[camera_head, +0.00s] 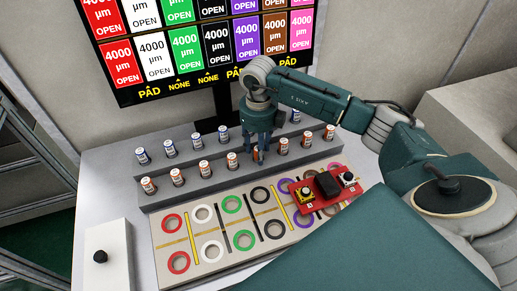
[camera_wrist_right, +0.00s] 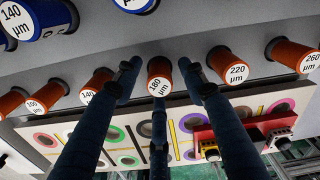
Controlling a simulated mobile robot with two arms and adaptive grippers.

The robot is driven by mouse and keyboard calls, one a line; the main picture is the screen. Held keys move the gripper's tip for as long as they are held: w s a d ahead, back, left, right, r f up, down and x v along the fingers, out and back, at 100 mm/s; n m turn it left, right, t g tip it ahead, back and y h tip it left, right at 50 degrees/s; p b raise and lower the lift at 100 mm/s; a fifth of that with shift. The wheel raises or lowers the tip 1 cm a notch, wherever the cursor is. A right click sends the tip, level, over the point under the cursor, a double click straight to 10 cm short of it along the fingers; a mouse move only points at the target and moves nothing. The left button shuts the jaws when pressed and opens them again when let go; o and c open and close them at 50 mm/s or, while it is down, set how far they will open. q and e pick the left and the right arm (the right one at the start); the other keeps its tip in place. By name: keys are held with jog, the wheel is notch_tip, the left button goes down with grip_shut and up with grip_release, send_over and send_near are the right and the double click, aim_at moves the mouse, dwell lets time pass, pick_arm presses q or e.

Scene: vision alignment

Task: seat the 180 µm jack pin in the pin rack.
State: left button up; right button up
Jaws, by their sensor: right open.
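The 180 µm jack pin (camera_wrist_right: 160,69) has an orange body and a white labelled end. It stands in the front row of the grey stepped pin rack (camera_head: 190,190). My right gripper (camera_wrist_right: 158,78) is open, with its fingers spread around the pin: one on each side and a third in front of its label. In the head view the right gripper (camera_head: 262,146) reaches down over the front row and partly hides an orange pin there. Whether the fingers touch the pin, and how deep it sits, I cannot tell. My left gripper is not in view.
Neighbouring orange pins, such as the 220 µm pin (camera_wrist_right: 235,71), stand close on both sides. Blue pins (camera_head: 142,155) fill the back row. In front lies a board with coloured rings (camera_head: 160,250) and a red module (camera_head: 323,188). A screen (camera_head: 160,60) stands behind.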

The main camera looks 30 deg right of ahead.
notch_tip(320, 180, up, 12)
jog(key=b, duration=0.2)
dwell(0.5)
